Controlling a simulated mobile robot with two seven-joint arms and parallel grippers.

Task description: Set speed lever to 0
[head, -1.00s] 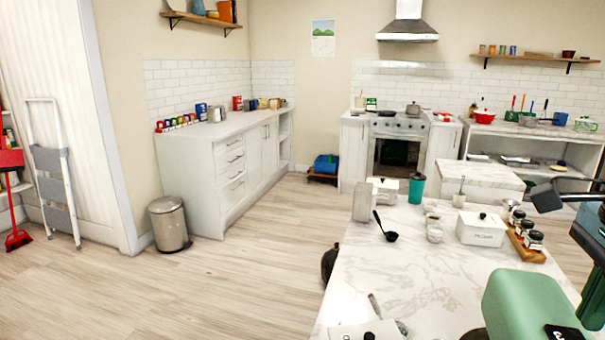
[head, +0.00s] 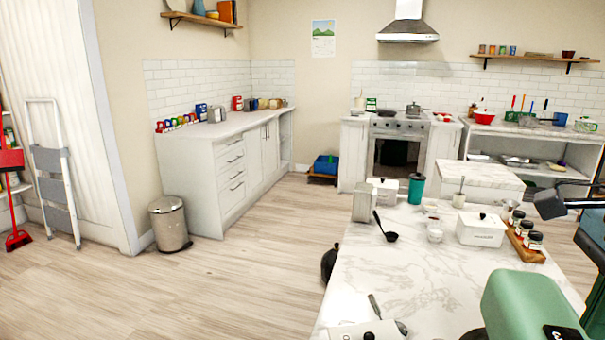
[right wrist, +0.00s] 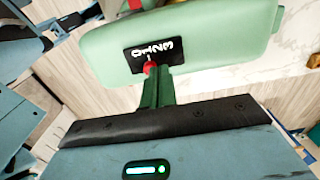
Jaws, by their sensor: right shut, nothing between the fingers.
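The mint-green stand mixer (head: 530,305) stands at the near right of the marble table; its head also shows large in the right wrist view (right wrist: 215,35). The black speed plate (right wrist: 152,53) on it bears white digits 0 to 3. The speed lever's red knob (right wrist: 150,66) shows at the plate's lower edge. I cannot tell surely which digit it marks. My right gripper (right wrist: 158,69) is shut and empty, its dark green fingertips right at the red knob, partly covering it. Whether they touch is unclear. My left gripper is not in view.
The marble table (head: 390,275) holds a black ladle (head: 388,232), a white lidded box (head: 482,229), a spice jar rack (head: 526,242) and a teal cup (head: 416,188). The table's middle is clear. Open floor lies to the left, with a steel bin (head: 170,223).

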